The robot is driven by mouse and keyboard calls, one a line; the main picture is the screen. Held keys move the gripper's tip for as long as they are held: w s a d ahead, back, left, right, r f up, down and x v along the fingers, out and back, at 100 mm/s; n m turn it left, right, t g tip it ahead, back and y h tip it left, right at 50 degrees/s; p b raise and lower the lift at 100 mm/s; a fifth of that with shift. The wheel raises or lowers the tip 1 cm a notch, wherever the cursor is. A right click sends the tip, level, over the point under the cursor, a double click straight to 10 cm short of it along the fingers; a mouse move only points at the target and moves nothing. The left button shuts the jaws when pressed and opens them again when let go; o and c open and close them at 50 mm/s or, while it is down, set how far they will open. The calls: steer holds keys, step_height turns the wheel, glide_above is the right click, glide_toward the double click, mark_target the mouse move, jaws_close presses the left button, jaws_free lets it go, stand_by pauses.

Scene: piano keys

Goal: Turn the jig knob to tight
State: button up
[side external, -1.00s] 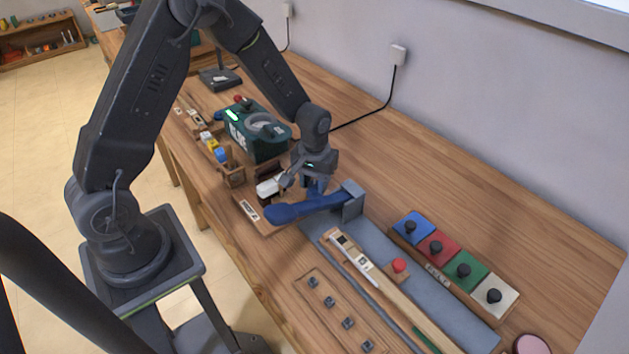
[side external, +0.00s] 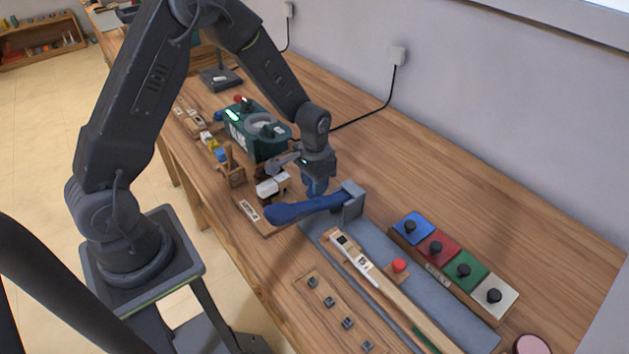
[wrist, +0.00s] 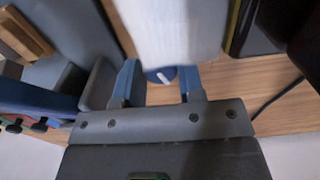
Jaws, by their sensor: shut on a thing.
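My gripper (wrist: 160,82) shows in the wrist view with its two blue fingers on either side of the jig knob (wrist: 160,74). The knob is blue with a white pointer line, and its far side is covered by a blurred white block. In the side view my gripper (side external: 316,188) points down behind the blue handle and beside the grey block (side external: 352,202). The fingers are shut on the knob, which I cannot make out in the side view. Any tight or loose marks are too small or hidden to read.
A long blue handle (side external: 300,208) lies close in front of my gripper. A white block (side external: 271,187) and a dark green machine (side external: 258,130) stand to the left. A rack of coloured knobbed tiles (side external: 455,262) is to the right. Bare wood lies behind.

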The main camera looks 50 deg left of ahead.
steer(key=o, duration=0.9)
steer(key=shift+r, duration=0.1)
step_height(320, 180, up, 14)
steer(key=shift+f, duration=0.15)
stand_by(0.3)
